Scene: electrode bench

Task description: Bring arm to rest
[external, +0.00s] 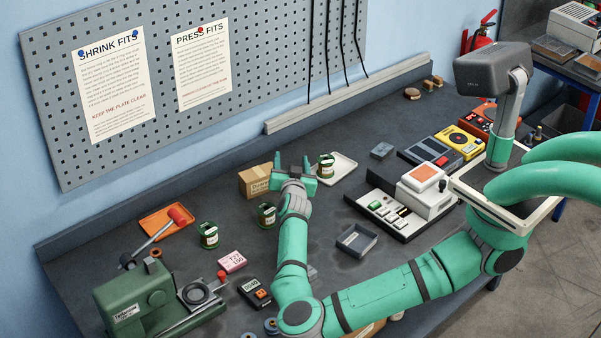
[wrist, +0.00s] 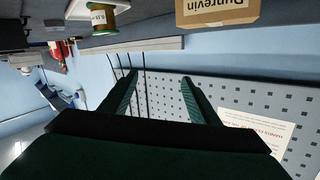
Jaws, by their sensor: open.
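My arm is green with grey joints and reaches over the dark workbench (external: 300,225) from the right. My gripper (external: 292,166) is open and empty, its two fingers pointing up and toward the perforated board (external: 240,95). In the external view it appears between a cardboard box (external: 253,182) and a green-ended spool (external: 326,167). In the wrist view, which is upside down, the fingers of my gripper (wrist: 158,92) stand apart with the board behind them. The box (wrist: 215,12) and a spool (wrist: 103,17) show at that view's top.
Other spools (external: 208,235), an orange tray (external: 166,222), a green machine (external: 138,298) and a pink block (external: 232,261) lie left. A white tray (external: 342,168), a grey tray (external: 357,240) and a white-topped device (external: 426,186) lie right. Bare bench shows toward the back.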

